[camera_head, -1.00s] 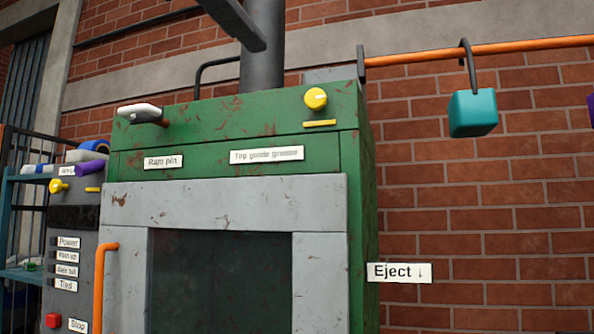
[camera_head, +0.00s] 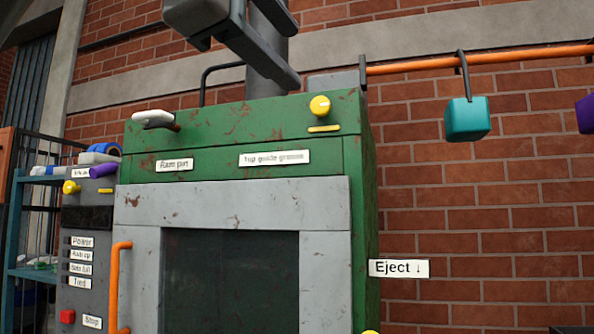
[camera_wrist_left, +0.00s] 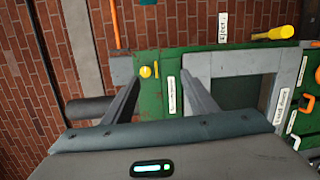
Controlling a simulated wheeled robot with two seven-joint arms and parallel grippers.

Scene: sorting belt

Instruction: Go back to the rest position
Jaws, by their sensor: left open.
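My left gripper (camera_head: 288,56) comes in at the top of the head view, in front of the dark pipe above the green machine (camera_head: 222,135). Its two grey fingers are apart with nothing between them. In the left wrist view the gripper (camera_wrist_left: 160,77) is also open and empty, with the green machine and its yellow knob (camera_wrist_left: 146,72) beyond the fingers. From these views I cannot tell the exact gap to the machine. My right gripper is not in view.
The machine has a grey-framed front with an orange handle (camera_head: 113,290). A grey control panel (camera_head: 88,215) and a blue rack (camera_head: 35,273) stand at left. A teal block (camera_head: 467,118) and a purple one (camera_head: 585,112) hang from an orange rail (camera_head: 500,54) against the brick wall.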

